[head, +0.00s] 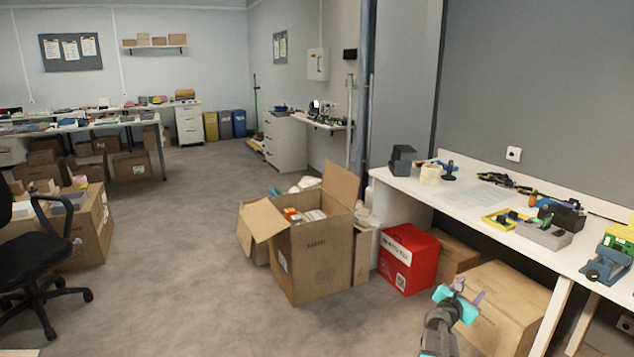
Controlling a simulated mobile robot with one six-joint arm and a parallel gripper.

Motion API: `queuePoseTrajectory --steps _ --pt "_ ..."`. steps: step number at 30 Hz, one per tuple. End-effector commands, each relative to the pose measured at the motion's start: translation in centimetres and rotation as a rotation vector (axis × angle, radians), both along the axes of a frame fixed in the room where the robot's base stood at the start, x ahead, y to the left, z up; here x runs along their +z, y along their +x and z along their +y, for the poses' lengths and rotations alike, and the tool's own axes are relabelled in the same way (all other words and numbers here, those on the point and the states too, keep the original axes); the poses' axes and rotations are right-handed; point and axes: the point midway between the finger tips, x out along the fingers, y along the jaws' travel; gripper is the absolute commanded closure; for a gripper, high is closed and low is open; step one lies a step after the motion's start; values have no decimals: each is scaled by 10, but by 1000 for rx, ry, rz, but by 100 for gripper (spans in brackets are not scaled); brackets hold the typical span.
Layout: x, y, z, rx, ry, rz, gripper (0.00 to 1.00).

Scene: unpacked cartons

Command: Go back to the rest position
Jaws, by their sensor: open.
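My gripper (460,291) shows at the lower right of the head view, with teal parts at the end of my dark arm. Its jaws are apart and I see nothing held between them. In the picture it lies in front of a closed brown carton (515,300) under the workbench. I cannot tell how far it is from that carton.
An open carton (322,262) with items inside stands mid-floor. A red box (405,262) sits beside it. The white workbench (465,205) on the right carries tools. A black office chair (40,245) stands left. The grey floor (180,270) between is clear.

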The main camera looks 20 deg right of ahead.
Motion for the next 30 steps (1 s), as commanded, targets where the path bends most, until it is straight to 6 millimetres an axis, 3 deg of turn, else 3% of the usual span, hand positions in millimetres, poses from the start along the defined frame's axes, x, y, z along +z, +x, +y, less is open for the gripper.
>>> queuePoseTrajectory --steps 1,6,15,23,30 --pt "-8 14 19 24 23 4 53" --pt "-43 47 77 76 108 4 53" --pt "-112 74 186 103 305 -29 53" --pt "-173 64 283 47 511 -65 53" --pt "-230 24 373 -89 720 -95 53"
